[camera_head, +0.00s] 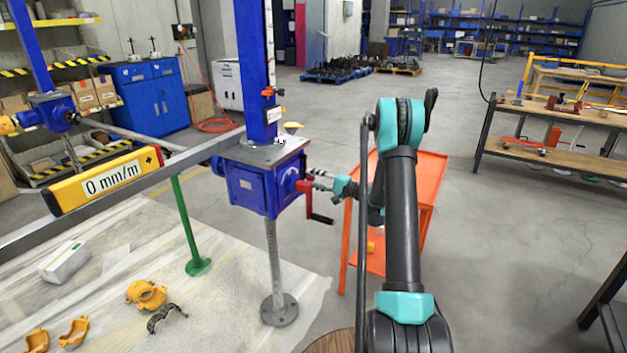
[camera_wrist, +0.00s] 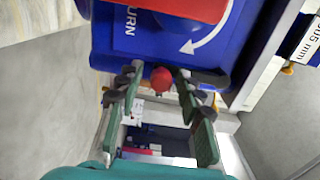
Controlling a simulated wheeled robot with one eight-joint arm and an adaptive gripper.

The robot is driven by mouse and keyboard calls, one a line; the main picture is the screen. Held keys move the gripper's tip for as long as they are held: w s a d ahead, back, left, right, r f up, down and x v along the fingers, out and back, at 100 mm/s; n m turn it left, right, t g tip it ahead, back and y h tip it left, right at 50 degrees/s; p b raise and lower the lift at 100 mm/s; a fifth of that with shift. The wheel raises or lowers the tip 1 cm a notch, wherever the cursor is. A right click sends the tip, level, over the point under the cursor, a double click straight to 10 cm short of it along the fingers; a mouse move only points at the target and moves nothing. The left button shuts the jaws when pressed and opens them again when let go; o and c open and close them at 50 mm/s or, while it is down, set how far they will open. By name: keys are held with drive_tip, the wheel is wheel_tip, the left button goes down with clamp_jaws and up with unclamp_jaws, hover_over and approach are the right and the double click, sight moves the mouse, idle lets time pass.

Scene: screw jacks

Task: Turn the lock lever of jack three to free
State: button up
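A blue jack (camera_head: 265,185) with a blue column and a threaded screw stands in the middle of the head view; I cannot read its number. A red crank (camera_head: 318,216) with a black handle is on its right face. My gripper (camera_head: 318,178) is close beside that face. In the wrist view a red ball knob (camera_wrist: 161,79), seemingly the lock lever's end, lies between the two fingertips of my gripper (camera_wrist: 158,73). The fingers are apart, with narrow gaps seeming to show beside the knob. The lever's shaft and its free or locked marking are not visible.
A yellow level (camera_head: 105,180) reading 0 mm/m lies along a grey beam (camera_head: 190,157). An orange cart (camera_head: 425,190) stands behind my arm. Yellow clamps (camera_head: 146,294) and a white box (camera_head: 65,262) lie on the floor sheet. The red crank (camera_wrist: 185,8) crosses above the knob in the wrist view.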

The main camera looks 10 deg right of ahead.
drive_tip(key=v, duration=1.2)
idle(0.3)
